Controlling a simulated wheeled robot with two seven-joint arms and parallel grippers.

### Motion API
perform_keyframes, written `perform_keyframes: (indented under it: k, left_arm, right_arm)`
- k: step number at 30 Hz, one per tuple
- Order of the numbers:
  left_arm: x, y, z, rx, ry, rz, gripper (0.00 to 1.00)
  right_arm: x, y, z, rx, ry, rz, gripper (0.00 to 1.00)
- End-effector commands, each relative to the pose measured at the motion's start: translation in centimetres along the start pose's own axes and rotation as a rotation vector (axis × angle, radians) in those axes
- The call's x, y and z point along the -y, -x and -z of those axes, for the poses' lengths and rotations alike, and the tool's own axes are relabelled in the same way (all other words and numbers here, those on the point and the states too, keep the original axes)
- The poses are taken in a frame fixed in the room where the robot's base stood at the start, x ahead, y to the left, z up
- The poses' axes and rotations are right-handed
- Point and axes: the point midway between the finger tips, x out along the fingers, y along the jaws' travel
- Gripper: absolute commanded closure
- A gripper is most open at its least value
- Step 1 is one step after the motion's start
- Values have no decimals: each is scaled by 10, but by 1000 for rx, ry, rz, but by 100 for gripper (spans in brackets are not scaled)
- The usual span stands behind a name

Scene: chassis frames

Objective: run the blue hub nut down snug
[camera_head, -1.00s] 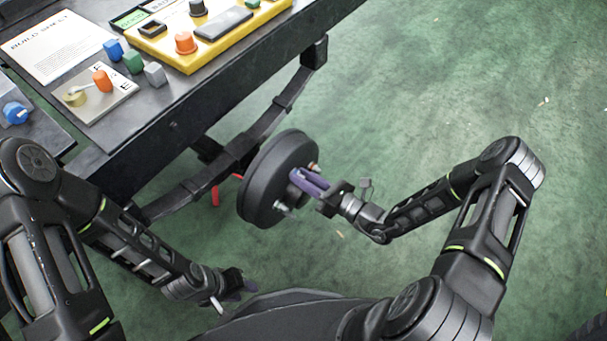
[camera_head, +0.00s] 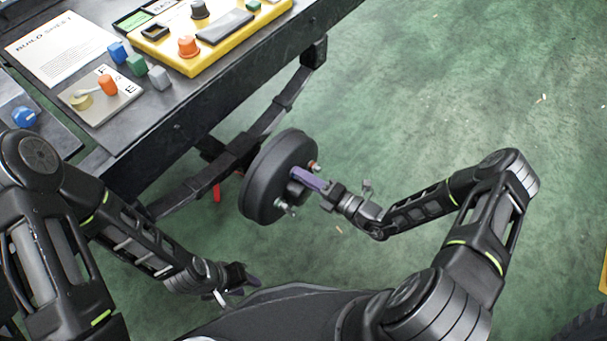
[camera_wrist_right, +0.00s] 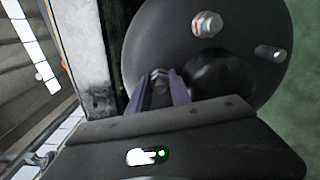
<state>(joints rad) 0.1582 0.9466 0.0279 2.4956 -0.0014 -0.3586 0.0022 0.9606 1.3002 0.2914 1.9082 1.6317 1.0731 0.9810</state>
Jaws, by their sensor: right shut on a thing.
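The black round hub drum (camera_head: 268,180) hangs at the end of the axle beside the table; its face also fills the upper part of the right wrist view (camera_wrist_right: 165,30). My right gripper (camera_head: 302,177) reaches the hub face with its purple fingers. In the right wrist view the fingers (camera_wrist_right: 160,85) are shut on a small grey-blue nut (camera_wrist_right: 159,74), mostly hidden between them; I cannot confirm its blue colour. A metal nut (camera_wrist_right: 207,24) with a coppery collar and a bare stud (camera_wrist_right: 270,53) stand out from the hub. My left gripper (camera_head: 243,281) hangs low, away from the hub; its jaws are unclear.
The dark table (camera_head: 175,125) carries a yellow control box (camera_head: 170,54), a paper sheet (camera_head: 62,52), coloured blocks (camera_head: 135,63) and a small plate (camera_head: 85,105). A blue knob (camera_head: 24,117) sits at far left. A red part (camera_head: 217,192) shows behind the hub. Open green floor lies to the right.

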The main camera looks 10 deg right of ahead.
Motion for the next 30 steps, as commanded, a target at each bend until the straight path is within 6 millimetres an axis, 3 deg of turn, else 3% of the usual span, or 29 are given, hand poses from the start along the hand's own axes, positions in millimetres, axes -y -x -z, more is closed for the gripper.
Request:
perform_keyframes:
  k: [12,27,28,30]
  left_arm:
    - [-1,3,0,-1,0,0,64]
    - [-1,3,0,-1,0,0,64]
    - [-1,3,0,-1,0,0,64]
    - [-1,3,0,-1,0,0,64]
  right_arm:
    - [2,2,0,2,-222,4,100]
    - [3,3,0,2,-246,6,100]
    - [3,3,0,2,-246,6,74]
    - [3,2,0,2,-245,6,68]
